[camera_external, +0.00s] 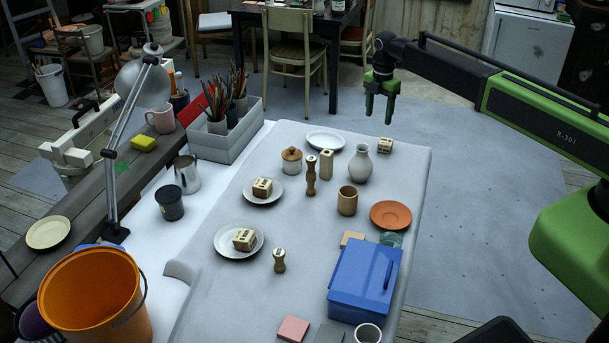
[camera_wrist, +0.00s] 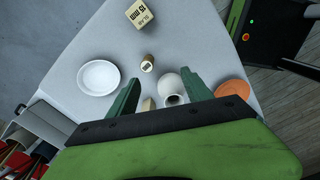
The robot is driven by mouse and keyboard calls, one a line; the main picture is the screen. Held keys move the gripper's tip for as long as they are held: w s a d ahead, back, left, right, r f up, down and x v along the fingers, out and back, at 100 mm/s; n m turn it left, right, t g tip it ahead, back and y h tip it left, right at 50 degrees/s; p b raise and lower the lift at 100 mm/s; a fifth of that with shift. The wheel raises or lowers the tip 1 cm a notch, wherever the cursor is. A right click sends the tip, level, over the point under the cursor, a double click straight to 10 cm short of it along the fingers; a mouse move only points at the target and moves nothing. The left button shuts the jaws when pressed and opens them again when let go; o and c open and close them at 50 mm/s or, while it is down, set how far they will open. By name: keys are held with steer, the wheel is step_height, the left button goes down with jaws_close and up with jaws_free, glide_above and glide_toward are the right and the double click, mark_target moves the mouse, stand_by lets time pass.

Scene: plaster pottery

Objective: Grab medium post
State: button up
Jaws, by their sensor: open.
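My gripper (camera_external: 380,108) hangs open and empty above the far right corner of the cloth-covered table in the external view. Its two green fingers (camera_wrist: 160,95) show apart in the wrist view. I cannot tell for certain which is medium.
A pale vase (camera_external: 360,163), a labelled wooden block (camera_external: 385,146), a white plate (camera_external: 325,147) and a terracotta saucer (camera_external: 391,215) stand on the table's far half. A blue box (camera_external: 345,285) stands nearer. Free floor lies to the right.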

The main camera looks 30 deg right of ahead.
steer(key=w+a+n, duration=0.2)
steer(key=w+a, duration=0.2)
steer(key=a, duration=0.8)
steer(key=n, duration=0.1)
glide_above(326, 166)
steer(key=w, duration=0.2)
steer(key=f+b, duration=0.5)
steer(key=b, duration=0.1)
steer(key=f+b, duration=0.5)
steer(key=f, duration=0.1)
steer(key=d+f+b, duration=0.1)
steer(key=f+b, duration=0.5)
steer(key=shift+s+f+b, duration=0.2)
steer(key=shift+f+b, duration=0.05)
steer(key=shift+b, duration=0.05)
steer(key=shift+r, duration=0.2)
jaws_close()
